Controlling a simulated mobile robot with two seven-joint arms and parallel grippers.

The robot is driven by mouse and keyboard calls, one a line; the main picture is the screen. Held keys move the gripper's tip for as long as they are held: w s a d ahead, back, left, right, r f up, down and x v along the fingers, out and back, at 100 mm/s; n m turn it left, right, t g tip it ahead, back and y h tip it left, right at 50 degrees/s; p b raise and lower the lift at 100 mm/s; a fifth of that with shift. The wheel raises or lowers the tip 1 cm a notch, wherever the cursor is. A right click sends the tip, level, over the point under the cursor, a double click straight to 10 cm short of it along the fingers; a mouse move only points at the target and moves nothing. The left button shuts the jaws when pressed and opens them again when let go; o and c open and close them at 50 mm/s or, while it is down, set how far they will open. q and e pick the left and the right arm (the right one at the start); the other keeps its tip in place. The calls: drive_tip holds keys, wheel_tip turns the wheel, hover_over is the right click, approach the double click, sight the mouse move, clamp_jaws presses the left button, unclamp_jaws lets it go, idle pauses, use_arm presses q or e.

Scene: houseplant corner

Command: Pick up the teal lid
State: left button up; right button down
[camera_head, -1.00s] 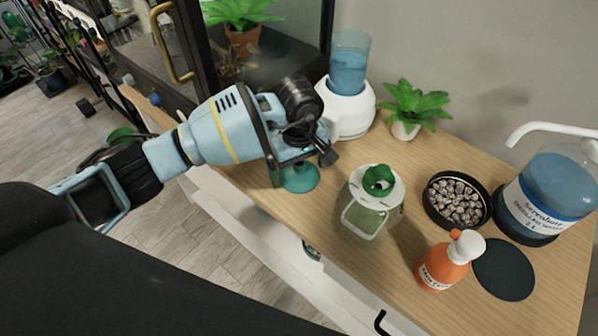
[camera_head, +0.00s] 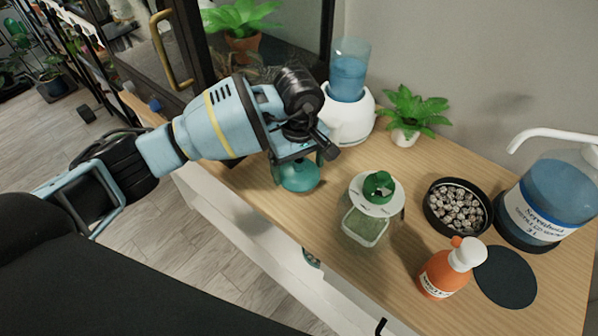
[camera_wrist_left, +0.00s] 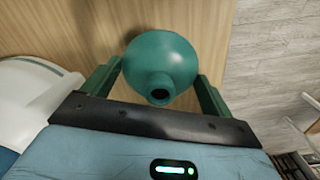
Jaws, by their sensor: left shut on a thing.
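The teal lid (camera_head: 300,177) is a round, smooth piece with a narrow neck and a dark opening. My left gripper (camera_head: 298,161) comes down over it near the front edge of the wooden counter and partly hides it. In the left wrist view the lid (camera_wrist_left: 162,62) sits between the two green fingers of my left gripper (camera_wrist_left: 158,75), with its dark opening toward the camera. The gripper is shut on it. I cannot tell whether the lid clears the counter. My right gripper is not in view.
A glass jar (camera_head: 364,226) with a white and green top stands right of the lid. A white dispenser (camera_head: 350,112) and a small plant (camera_head: 410,110) stand behind. An orange bottle (camera_head: 443,272), a bowl of pebbles (camera_head: 457,206) and a large blue bottle (camera_head: 540,200) fill the right.

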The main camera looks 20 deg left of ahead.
use_arm(q)
drive_tip(key=s+d+r, duration=0.2)
drive_tip(key=s, duration=1.4)
drive_tip(key=shift+d, duration=0.15)
